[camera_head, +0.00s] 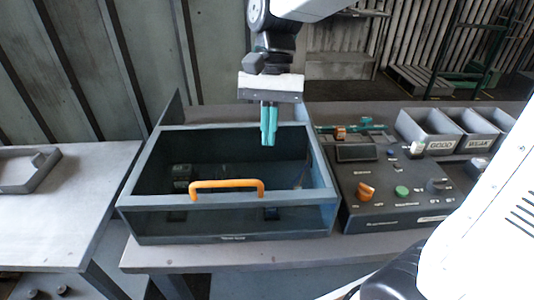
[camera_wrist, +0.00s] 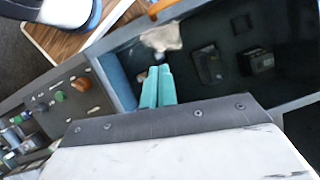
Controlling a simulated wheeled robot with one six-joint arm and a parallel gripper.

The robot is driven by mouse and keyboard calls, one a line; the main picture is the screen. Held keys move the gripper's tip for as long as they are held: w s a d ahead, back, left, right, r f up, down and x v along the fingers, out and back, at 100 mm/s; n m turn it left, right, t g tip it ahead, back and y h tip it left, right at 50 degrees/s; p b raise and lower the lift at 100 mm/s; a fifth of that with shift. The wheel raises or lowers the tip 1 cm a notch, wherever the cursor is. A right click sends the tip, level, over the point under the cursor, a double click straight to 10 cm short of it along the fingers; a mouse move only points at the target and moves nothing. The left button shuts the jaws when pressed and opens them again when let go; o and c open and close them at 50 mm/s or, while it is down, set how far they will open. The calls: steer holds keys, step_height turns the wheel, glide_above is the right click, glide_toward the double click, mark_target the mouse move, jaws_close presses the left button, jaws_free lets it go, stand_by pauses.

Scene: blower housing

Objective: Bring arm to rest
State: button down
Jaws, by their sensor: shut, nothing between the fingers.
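My gripper (camera_head: 268,140) hangs from my arm above the far right part of the open dark housing (camera_head: 130,195). Its teal fingers point down and are shut, with nothing between them. In the wrist view the gripper (camera_wrist: 160,72) shows over the housing's dark interior. Inside the housing, small dark blocks (camera_wrist: 255,61) and a pale crumpled-looking patch (camera_wrist: 162,38) are visible. An orange handle (camera_head: 227,184) is on the housing's front edge.
A control panel (camera_head: 400,205) with an orange knob and a green button stands right of the housing. Grey bins (camera_head: 430,130), labelled GOOD and WEAK, sit behind it. A left table (camera_head: 60,215) holds a grey tray (camera_head: 28,172); much of its top is clear.

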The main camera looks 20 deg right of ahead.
steer(key=shift+v, duration=2.15)
steer(key=s+d+f+n+t+h, duration=0.1)
steer(key=s+d+f+n+t, duration=0.1)
steer(key=s, duration=0.6)
steer(key=s+d+f+n+t+h, duration=0.1)
steer(key=s+d+f+n+t, duration=0.1)
steer(key=s+d, duration=0.4)
steer(key=shift+s+d+f+n+t, duration=0.4)
steer(key=shift+s+n+t, duration=0.2)
steer(key=shift+s+n, duration=0.35)
